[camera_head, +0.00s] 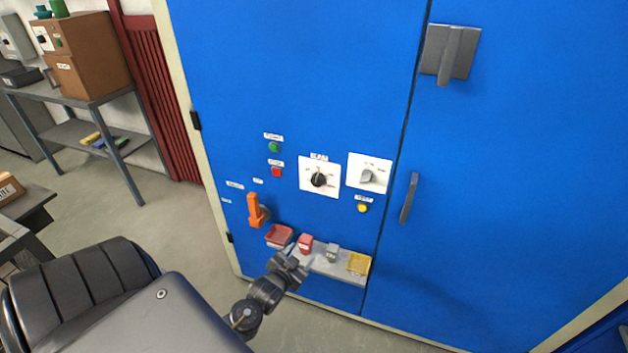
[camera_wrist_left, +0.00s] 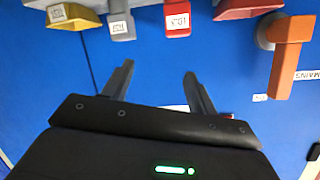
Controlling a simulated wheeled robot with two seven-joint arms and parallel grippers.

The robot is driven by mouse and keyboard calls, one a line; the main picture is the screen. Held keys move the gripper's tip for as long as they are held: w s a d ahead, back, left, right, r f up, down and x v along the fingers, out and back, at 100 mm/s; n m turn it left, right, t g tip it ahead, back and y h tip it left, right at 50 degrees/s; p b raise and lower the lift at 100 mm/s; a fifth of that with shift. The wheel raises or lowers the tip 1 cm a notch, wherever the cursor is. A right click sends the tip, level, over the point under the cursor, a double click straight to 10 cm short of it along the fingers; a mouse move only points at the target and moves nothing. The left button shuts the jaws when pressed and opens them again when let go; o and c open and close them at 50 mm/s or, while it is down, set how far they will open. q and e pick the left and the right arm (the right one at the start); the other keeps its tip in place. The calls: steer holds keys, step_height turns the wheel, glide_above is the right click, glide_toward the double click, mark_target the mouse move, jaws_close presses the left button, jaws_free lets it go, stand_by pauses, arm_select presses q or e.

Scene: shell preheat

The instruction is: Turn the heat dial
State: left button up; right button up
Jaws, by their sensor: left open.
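Two dials on white plates sit on the blue cabinet front in the head view: a black knob (camera_head: 318,180) and, to its right, a grey knob (camera_head: 367,177). Their labels are too small to read surely, so I cannot tell which is the heat dial. My left gripper (camera_head: 290,266) is below and left of both knobs, by the small shelf, and touches neither. In the left wrist view the gripper (camera_wrist_left: 159,70) has its fingers apart with nothing between them. My right gripper is not in view.
A small shelf (camera_head: 322,264) carries a red block (camera_head: 305,243), a grey block (camera_head: 332,253) and a yellow tray (camera_head: 359,263). A red tray (camera_head: 279,236) and an orange handle (camera_head: 257,211) are to the left. A door handle (camera_head: 409,198) stands right of the dials.

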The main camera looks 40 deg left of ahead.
mark_target(316, 183)
arm_select(q)
step_height(316, 183, up, 18)
steer(key=w+a+t+y+p, duration=0.1)
steer(key=w+a+t, duration=0.1)
steer(key=t, duration=0.2)
steer(key=p+x, duration=0.2)
steer(key=x, duration=0.7)
steer(key=shift+f, duration=0.1)
steer(key=shift+x, duration=0.85)
steer(key=shift+f, duration=0.1)
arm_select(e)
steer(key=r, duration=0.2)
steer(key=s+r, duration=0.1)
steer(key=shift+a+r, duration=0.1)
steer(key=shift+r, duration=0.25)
arm_select(q)
steer(key=c, duration=1)
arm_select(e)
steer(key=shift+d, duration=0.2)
arm_select(q)
steer(key=shift+n, duration=0.4)
